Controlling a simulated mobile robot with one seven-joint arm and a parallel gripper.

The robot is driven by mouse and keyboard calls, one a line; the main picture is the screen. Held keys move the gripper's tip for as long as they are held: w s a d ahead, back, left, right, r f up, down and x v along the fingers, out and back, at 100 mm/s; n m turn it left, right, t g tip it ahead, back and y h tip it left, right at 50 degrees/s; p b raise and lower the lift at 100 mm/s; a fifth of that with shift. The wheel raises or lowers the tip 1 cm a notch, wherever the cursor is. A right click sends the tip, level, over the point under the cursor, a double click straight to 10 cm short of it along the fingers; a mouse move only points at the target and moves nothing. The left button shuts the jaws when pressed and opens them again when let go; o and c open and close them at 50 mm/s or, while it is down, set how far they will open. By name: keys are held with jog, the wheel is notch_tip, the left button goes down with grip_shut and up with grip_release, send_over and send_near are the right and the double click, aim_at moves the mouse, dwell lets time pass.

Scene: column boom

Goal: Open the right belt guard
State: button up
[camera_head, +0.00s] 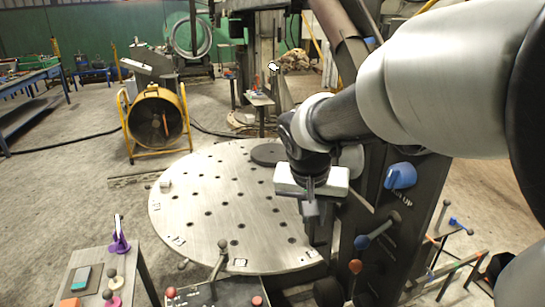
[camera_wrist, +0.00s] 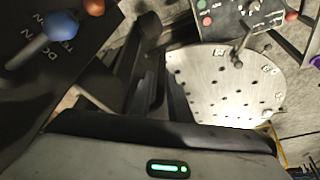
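I cannot pick out the right belt guard for certain. A dark machine column (camera_head: 385,220) stands just right of my gripper. My gripper (camera_head: 311,215) has a white body and points down over the right edge of the round table, left of the column. In the wrist view, dark finger shapes (camera_wrist: 150,65) rise from its housing; their gap is unclear. The blue knob (camera_wrist: 61,24) sits on a lettered dark panel at upper left. No held object shows.
The round perforated metal table (camera_head: 195,225) fills the centre. A small control box (camera_head: 215,293) with levers stands at the front. A side bench (camera_head: 90,262) with small tools is at front left. A yellow fan (camera_head: 157,117) stands behind. Floor at left is open.

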grip_shut()
jog(key=shift+a, duration=0.15)
